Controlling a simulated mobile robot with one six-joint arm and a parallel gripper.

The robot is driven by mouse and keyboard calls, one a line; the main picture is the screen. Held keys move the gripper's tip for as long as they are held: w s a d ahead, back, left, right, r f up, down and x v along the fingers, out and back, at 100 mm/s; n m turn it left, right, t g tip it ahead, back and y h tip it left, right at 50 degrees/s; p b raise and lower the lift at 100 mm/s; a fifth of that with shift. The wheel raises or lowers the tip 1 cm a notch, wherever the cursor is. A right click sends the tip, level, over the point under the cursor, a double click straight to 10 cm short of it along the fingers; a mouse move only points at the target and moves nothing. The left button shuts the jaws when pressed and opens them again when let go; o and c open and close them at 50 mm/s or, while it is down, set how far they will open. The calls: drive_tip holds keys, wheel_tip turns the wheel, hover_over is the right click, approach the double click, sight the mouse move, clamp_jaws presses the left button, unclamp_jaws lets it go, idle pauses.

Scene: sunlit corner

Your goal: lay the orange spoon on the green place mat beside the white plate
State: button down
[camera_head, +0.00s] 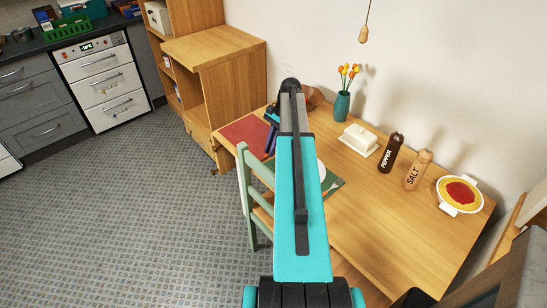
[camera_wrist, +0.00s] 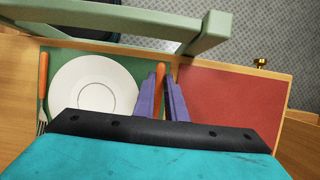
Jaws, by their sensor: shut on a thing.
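The white plate (camera_wrist: 92,84) lies on the green place mat (camera_wrist: 60,58) in the wrist view. My gripper (camera_wrist: 163,88) is shut on the orange spoon (camera_wrist: 160,78), just right of the plate. The spoon is over or near the mat's right edge; whether it touches the mat cannot be told. Its lower part is hidden by my gripper. In the head view my arm covers most of the plate (camera_head: 321,170) and mat (camera_head: 336,181). My gripper (camera_head: 270,137) shows near the red mat, and the spoon cannot be made out there.
An orange-handled fork (camera_wrist: 43,85) lies left of the plate. A red mat (camera_wrist: 232,105) lies to the right. A green chair (camera_head: 246,180) stands at the table edge. A vase (camera_head: 342,105), butter dish (camera_head: 358,140), pepper mill (camera_head: 390,153), salt mill (camera_head: 417,170) and pie dish (camera_head: 459,207) stand behind.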

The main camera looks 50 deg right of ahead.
sight(271, 164)
drive_tip(key=shift+f, duration=1)
drive_tip(key=shift+f, duration=0.1)
drive_tip(key=shift+f+p, duration=0.75)
drive_tip(key=shift+f, duration=1)
drive_tip(key=shift+f, duration=0.1)
drive_tip(key=c, duration=1.8)
unclamp_jaws()
drive_tip(key=shift+r, duration=0.2)
drive_tip(key=shift+b+v, duration=1.8)
drive_tip(key=shift+v, duration=4.1)
